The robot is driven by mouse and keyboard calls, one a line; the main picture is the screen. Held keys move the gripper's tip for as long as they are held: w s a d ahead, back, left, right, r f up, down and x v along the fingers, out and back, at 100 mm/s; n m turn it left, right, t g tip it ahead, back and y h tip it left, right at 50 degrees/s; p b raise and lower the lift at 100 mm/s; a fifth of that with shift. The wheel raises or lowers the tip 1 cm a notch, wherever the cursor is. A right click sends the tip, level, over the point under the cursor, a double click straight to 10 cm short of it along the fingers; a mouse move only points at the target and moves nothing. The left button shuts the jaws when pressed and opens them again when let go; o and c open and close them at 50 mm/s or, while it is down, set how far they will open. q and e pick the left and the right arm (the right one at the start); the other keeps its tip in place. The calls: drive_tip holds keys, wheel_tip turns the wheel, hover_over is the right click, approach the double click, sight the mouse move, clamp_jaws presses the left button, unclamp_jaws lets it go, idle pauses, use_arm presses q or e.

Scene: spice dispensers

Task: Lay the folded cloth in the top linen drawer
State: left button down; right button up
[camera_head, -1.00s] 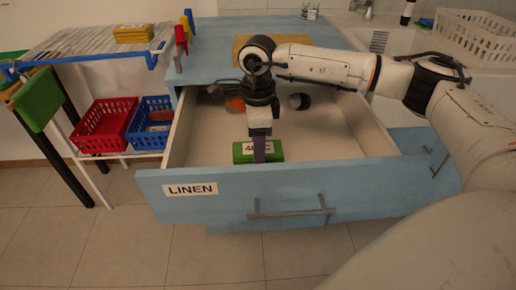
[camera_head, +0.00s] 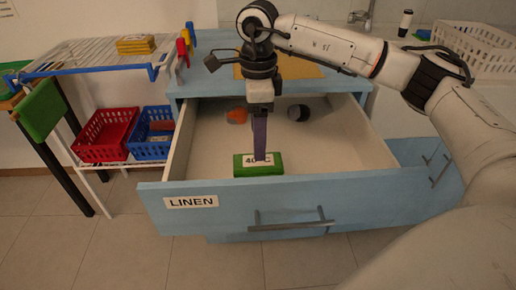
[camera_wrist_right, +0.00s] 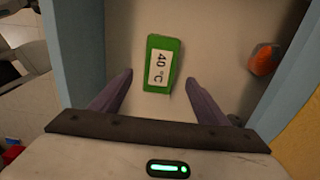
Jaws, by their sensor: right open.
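The folded cloth is a green block with a white "40 °C" label; it lies on the floor of the open linen drawer (camera_head: 340,150), near the front panel (camera_head: 258,164). In the right wrist view the cloth (camera_wrist_right: 162,64) lies flat beyond the fingertips. My right gripper (camera_head: 260,158) hangs over the cloth, fingers pointing down. In the wrist view its fingers (camera_wrist_right: 159,76) are spread wide, with nothing between them. The drawer front carries a "LINEN" label and a bar handle. My left gripper is not in view.
An orange item (camera_head: 236,116) and a dark round item (camera_head: 298,113) lie at the drawer's back. Red (camera_head: 105,135) and blue (camera_head: 150,148) baskets stand on a shelf at left. A wire rack (camera_head: 85,58) holds yellow cloths. A yellow cloth (camera_head: 305,68) lies on the counter.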

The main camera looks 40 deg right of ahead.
drive_tip(key=shift+r, duration=1.75)
